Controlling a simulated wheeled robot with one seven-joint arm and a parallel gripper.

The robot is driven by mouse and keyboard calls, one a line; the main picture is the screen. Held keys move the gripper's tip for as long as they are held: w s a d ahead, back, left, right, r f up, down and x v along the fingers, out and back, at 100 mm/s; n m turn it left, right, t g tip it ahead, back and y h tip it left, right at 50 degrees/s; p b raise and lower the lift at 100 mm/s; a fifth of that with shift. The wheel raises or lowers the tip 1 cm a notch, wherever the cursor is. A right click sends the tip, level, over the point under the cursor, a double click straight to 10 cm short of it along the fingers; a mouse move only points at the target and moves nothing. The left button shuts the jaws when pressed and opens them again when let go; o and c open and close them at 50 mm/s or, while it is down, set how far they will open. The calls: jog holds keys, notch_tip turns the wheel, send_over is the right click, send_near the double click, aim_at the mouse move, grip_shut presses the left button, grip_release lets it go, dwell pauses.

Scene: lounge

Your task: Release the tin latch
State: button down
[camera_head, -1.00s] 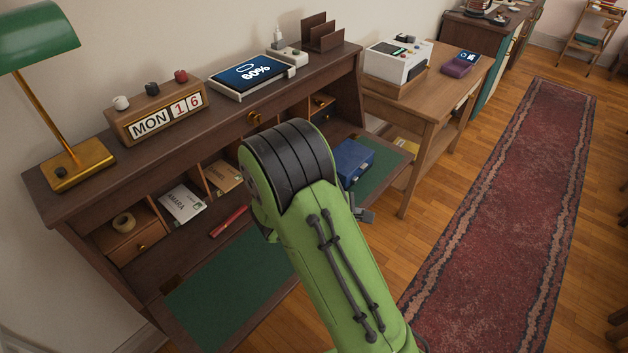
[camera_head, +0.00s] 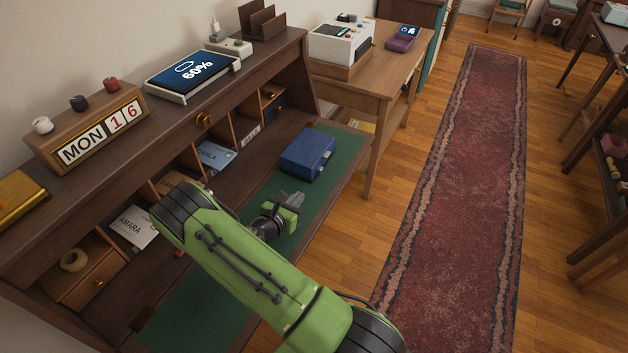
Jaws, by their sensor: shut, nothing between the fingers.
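A blue tin (camera_head: 308,153) sits with its lid down on the green mat of the open writing desk, near the mat's far right end. My green arm reaches in from the bottom right and covers part of the mat and desk.
Behind are pigeonholes with cards, including a blue card (camera_head: 213,156), and a small drawer holding a tape roll (camera_head: 74,260). A tablet (camera_head: 193,72) and block calendar (camera_head: 99,134) stand on the desk top. The green mat (camera_head: 340,150) is bare right of the tin.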

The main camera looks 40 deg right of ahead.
aim_at(320, 173)
jog(key=x, duration=0.3)
jog(key=b+x, duration=0.1)
jog(key=x, duration=0.6)
jog(key=shift+d+r, duration=0.3)
jog(key=shift+w+d, duration=0.15)
jog(key=shift+d, duration=0.2)
jog(key=shift+w+d, duration=0.2)
jog(key=shift+d, duration=0.35)
jog(key=shift+w+d, duration=0.2)
jog(key=shift+d, duration=0.35)
jog(key=shift+a, duration=0.3)
jog(key=v, duration=0.4)
jog(key=p+v, duration=0.1)
jog(key=v, duration=0.8)
jog(key=shift+s+a+f, duration=0.15)
jog(key=shift+a+f, duration=0.1)
jog(key=shift+f, duration=0.1)
